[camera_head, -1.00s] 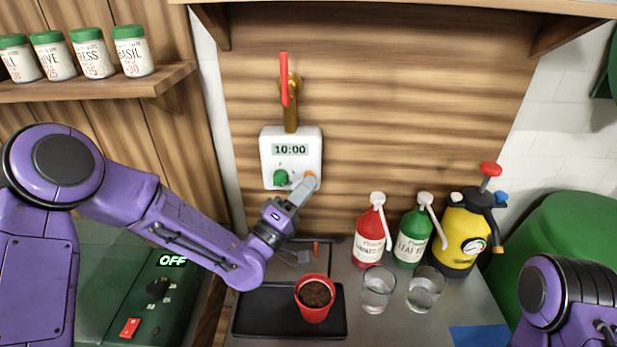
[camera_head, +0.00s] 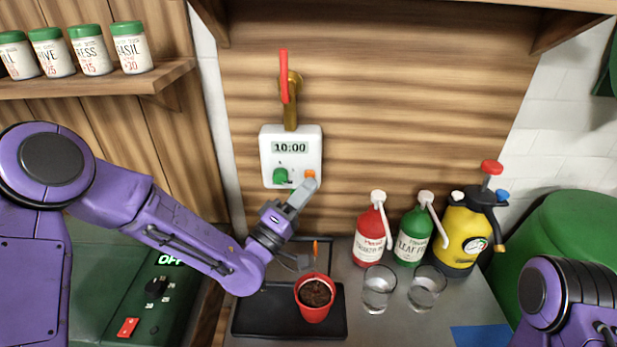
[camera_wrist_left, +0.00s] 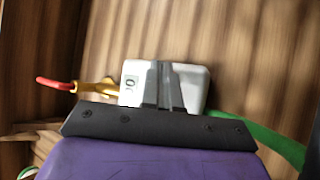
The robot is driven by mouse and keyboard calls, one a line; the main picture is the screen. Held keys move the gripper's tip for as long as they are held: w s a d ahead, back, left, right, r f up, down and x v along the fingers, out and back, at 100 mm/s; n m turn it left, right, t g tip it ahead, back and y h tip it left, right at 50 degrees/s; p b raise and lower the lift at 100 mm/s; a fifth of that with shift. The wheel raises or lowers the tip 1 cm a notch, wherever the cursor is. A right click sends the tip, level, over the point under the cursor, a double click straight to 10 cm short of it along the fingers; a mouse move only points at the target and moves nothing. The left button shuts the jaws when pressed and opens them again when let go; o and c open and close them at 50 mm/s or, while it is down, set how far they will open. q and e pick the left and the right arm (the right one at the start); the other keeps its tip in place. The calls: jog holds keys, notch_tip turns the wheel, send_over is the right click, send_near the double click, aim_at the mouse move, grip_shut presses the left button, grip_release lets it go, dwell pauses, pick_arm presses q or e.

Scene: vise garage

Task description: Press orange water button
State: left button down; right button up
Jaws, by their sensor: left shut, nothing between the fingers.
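The white water timer box (camera_head: 290,156) is on the wooden wall with a display reading 10:00. It has a green knob (camera_head: 281,176) at lower left and the orange button (camera_head: 310,175) at lower right. My left gripper (camera_head: 305,186) is shut and empty, its fingertips at the lower edge of the orange button; whether they touch it I cannot tell. In the left wrist view the shut fingers (camera_wrist_left: 162,80) lie in front of the box (camera_wrist_left: 192,82) and the button is hidden. My right gripper is out of view; only part of that arm shows.
A brass tap with a red lever (camera_head: 284,75) is above the box. A red pot of soil (camera_head: 314,298) stands on a black tray (camera_head: 262,312) below. Two glasses (camera_head: 378,290), spray bottles (camera_head: 370,240) and a yellow sprayer (camera_head: 462,235) stand to the right.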

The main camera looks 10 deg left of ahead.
pick_arm(q)
jog(key=shift+s+d+b, duration=0.25)
jog(key=shift+s+b, duration=0.15)
jog(key=shift+s, duration=0.85)
jog(key=shift+s+d+b, duration=0.25)
jog(key=shift+s+b, duration=0.15)
jog(key=shift+s, duration=0.85)
